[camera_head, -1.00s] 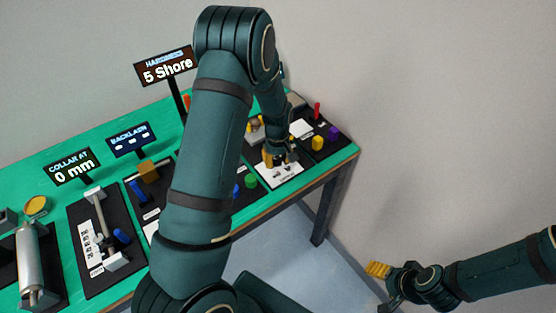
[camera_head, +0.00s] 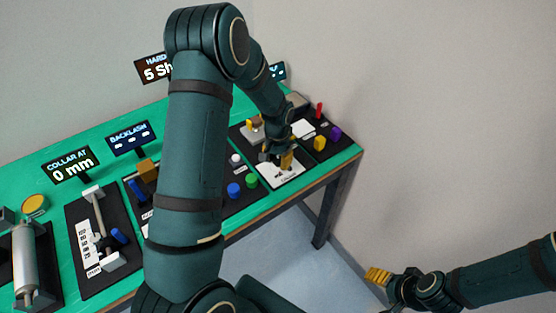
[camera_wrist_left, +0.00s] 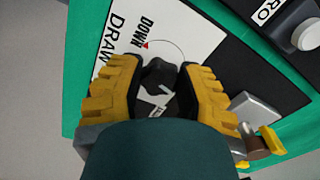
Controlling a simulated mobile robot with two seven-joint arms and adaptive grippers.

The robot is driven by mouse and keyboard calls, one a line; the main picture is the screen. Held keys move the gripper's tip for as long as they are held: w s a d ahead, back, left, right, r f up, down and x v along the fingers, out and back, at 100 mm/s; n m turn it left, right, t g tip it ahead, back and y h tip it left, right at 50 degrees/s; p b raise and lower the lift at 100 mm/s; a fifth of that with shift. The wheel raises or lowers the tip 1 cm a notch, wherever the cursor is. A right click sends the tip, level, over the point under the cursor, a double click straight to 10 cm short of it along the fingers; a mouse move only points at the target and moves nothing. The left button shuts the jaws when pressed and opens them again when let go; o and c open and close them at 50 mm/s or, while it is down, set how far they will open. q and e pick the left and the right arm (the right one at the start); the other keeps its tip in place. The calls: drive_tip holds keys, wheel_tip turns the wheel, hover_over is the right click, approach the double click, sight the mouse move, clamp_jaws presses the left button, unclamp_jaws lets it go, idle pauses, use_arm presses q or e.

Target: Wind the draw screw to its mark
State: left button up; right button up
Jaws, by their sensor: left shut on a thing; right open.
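The draw screw's dark knob (camera_wrist_left: 160,74) stands on a white plate (camera_wrist_left: 190,28) printed "DRAW" and "DOWN", with a small red mark and a thin arc. My left gripper (camera_wrist_left: 160,88) is shut on the knob, its yellow fingers on either side of it. In the head view my left gripper (camera_head: 284,161) is over the white plate (camera_head: 290,180) near the table's right end, and the knob is largely hidden there. My right gripper (camera_head: 379,277) is open and empty, off the table at the lower right.
The green table (camera_head: 72,150) carries several dark stations. Blue (camera_head: 233,189) and green (camera_head: 252,181) buttons are left of the white plate; yellow (camera_head: 320,143) and purple (camera_head: 334,132) pieces are to its right. A sign reads "COLLAR AT 0 mm" (camera_head: 70,165). My left arm hides the middle.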

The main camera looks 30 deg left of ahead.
use_arm(q)
drive_tip(key=m, duration=0.3)
drive_tip(key=shift+m, duration=0.4)
drive_tip(key=m, duration=0.2)
drive_tip(key=shift+a+m, duration=0.1)
drive_tip(key=shift+m, duration=0.3)
drive_tip(key=m, duration=0.2)
drive_tip(key=shift+m, duration=0.3)
drive_tip(key=m+p, duration=0.1)
drive_tip(key=m, duration=0.2)
drive_tip(key=shift+w+a+m, duration=0.1)
drive_tip(key=shift+m, duration=0.2)
drive_tip(key=m+p, duration=0.2)
drive_tip(key=m, duration=0.4)
drive_tip(key=shift+w+m+p, duration=0.1)
drive_tip(key=shift+m+p, duration=0.2)
drive_tip(key=m+p, duration=0.1)
drive_tip(key=m, duration=0.3)
drive_tip(key=shift+w+p, duration=0.1)
drive_tip(key=shift+p, duration=0.3)
drive_tip(key=shift+m+p, duration=0.65)
drive_tip(key=shift+m, duration=0.95)
drive_tip(key=shift+w+m, duration=0.1)
drive_tip(key=shift+m, duration=0.2)
